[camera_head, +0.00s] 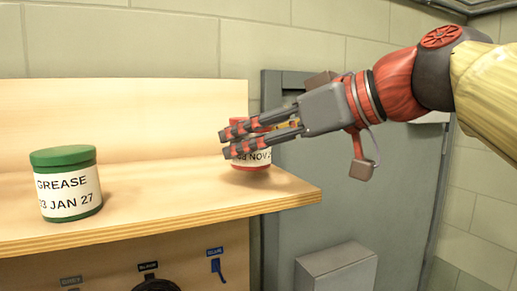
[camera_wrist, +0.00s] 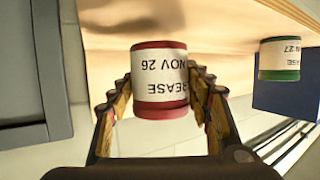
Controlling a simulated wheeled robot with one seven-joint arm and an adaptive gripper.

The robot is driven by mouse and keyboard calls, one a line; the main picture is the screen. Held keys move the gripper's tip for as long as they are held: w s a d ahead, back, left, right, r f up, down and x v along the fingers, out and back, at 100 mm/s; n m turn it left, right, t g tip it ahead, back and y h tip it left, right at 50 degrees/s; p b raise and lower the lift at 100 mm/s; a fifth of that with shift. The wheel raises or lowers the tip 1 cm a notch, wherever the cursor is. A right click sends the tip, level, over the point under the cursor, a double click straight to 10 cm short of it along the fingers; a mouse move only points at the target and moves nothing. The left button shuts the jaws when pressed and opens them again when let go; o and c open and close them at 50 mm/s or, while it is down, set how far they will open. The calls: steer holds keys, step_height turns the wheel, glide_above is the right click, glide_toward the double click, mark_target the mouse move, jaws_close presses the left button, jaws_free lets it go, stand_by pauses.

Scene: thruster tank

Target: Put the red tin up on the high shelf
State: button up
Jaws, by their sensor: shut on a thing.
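The red tin (camera_head: 254,160) is at the right part of the wooden shelf (camera_head: 150,222), partly hidden by my fingers in the head view. My gripper (camera_head: 226,143) reaches in from the right and is shut on the tin, one finger on each side. In the wrist view the red tin (camera_wrist: 160,82) sits upright between the fingers, though the picture is upside down; its white label reads GREASE and NOV 26. A dark shadow lies on the board close under the tin. I cannot tell whether its base touches the board or hangs just above.
A green tin (camera_head: 66,184), labelled GREASE, stands at the left of the shelf. A wooden back panel (camera_head: 110,120) rises behind. The shelf's right end is close to the red tin, with a grey door (camera_head: 400,200) beyond. The board between the tins is clear.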

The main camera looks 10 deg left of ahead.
steer(key=shift+f, duration=0.9)
steer(key=shift+s+f, duration=0.1)
steer(key=shift+f, duration=0.05)
steer(key=shift+f, duration=0.2)
steer(key=o, duration=1.3)
steer(key=shift+c, duration=0.2)
steer(key=shift+o, duration=0.3)
steer(key=shift+r, duration=0.15)
steer(key=shift+d+r, duration=0.1)
steer(key=shift+d, duration=0.15)
steer(key=b+v, duration=0.2)
steer(key=v, duration=0.9)
steer(key=shift+d+b, duration=0.15)
steer(key=shift+b, duration=0.25)
